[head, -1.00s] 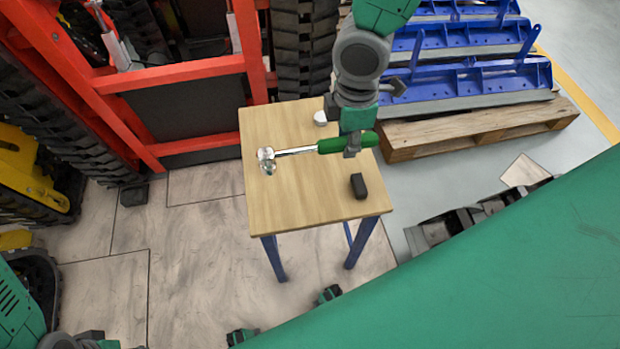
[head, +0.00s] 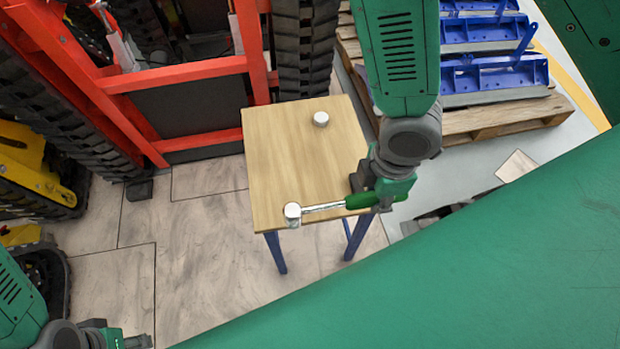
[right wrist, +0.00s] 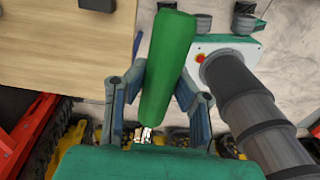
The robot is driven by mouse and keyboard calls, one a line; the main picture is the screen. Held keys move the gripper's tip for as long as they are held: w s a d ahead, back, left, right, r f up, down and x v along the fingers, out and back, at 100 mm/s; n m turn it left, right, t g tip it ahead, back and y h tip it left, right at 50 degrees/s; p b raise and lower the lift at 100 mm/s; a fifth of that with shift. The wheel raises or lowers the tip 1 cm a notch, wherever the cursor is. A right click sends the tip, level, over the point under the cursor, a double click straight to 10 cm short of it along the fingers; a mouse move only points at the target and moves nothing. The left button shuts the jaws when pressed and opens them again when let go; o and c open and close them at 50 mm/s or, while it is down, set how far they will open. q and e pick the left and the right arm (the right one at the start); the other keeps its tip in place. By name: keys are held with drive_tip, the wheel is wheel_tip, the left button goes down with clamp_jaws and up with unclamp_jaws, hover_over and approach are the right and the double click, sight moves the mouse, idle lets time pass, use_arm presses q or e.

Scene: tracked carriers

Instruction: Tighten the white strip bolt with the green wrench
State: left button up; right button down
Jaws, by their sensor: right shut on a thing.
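My right gripper (head: 372,196) is shut on the green wrench, around its green handle (head: 360,201). In the right wrist view the green handle (right wrist: 168,65) stands between the two fingers (right wrist: 160,100). I cannot tell whether the wrench touches the table.
The wooden table (head: 285,160) carries a small white-grey round piece (head: 320,119) at its far side. A dark block (right wrist: 97,4) shows on the table in the right wrist view. Red frames (head: 180,75) stand behind left, a pallet (head: 490,120) behind right.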

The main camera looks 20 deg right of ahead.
drive_tip(key=s+p, duration=0.7)
drive_tip(key=shift+s+d, duration=0.15)
drive_tip(key=shift+s, duration=0.15)
